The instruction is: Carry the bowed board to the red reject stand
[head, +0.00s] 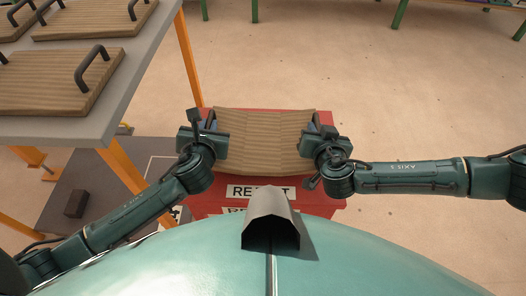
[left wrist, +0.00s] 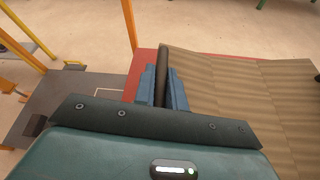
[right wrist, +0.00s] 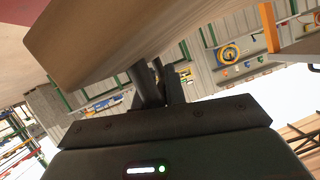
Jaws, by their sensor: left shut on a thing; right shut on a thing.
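The bowed board (head: 265,140) is a light wooden plank with a sagging middle and a dark handle at each end. It is over the red reject stand (head: 322,206), whose label is partly covered. I cannot tell whether it touches the stand. My left gripper (head: 211,124) is shut on the left handle; in the left wrist view its blue fingers (left wrist: 162,88) straddle the dark bar beside the board (left wrist: 235,90). My right gripper (head: 321,130) is shut at the right end; the right wrist view shows its dark fingers (right wrist: 158,85) at the handle, beside the board's edge (right wrist: 120,35).
A grey table (head: 140,65) with orange legs stands at the left. It carries several handled boards (head: 55,82). A dark grey floor plate (head: 95,195) lies below it. The floor (head: 400,100) at the right is open.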

